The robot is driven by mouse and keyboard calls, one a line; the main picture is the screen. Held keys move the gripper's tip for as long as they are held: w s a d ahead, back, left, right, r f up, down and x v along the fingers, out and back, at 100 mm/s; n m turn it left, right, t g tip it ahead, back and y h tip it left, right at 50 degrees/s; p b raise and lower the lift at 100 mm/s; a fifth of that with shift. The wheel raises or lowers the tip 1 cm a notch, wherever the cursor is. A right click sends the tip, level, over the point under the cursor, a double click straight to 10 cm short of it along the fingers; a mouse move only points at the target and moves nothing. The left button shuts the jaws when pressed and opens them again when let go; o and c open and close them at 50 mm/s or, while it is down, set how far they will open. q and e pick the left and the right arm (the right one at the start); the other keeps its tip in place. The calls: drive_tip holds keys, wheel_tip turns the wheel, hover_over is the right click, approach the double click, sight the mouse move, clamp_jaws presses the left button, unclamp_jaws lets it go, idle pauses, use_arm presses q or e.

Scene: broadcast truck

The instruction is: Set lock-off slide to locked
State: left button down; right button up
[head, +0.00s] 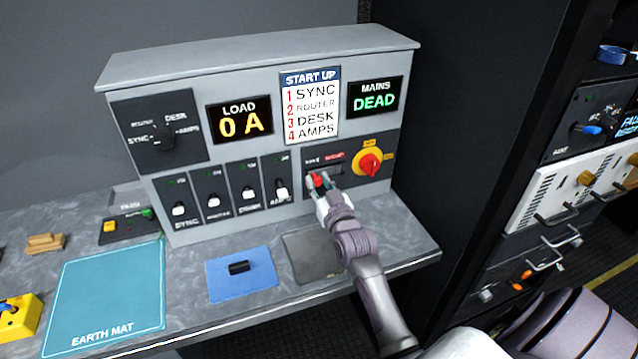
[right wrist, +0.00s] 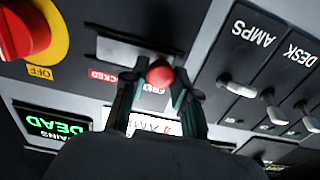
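The lock-off slide is a red round knob (head: 319,180) in a slot on the dark panel, at the slot's left end under the white "free" label. It also shows in the right wrist view (right wrist: 160,72), upside down, at the end by the "free" label. The empty part of the slot (right wrist: 120,52) lies toward the red "locked" label (right wrist: 103,75). My right gripper (head: 321,181) has its two fingers on either side of the knob, and they appear closed on it. My left gripper is not in view.
A red and yellow rotary switch (head: 369,163) is close to the right of the slide. Several breaker toggles (head: 249,193) are to the left. The bench below holds a blue cloth (head: 242,286) with a black piece and a teal earth mat (head: 108,296).

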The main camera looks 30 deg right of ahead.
sight(332, 170)
clamp_jaws()
drive_tip(key=d, duration=0.2)
drive_tip(key=s+d, duration=0.1)
drive_tip(key=d, duration=0.1)
drive_tip(key=shift+d, duration=0.4)
drive_tip(key=shift+a, duration=0.1)
drive_tip(key=shift+o, duration=1.3)
unclamp_jaws()
drive_tip(key=o, duration=0.3)
drive_tip(key=shift+s+d, duration=0.1)
drive_tip(key=shift+d, duration=0.1)
drive_tip(key=shift+o, duration=0.2)
drive_tip(key=shift+a, duration=0.1)
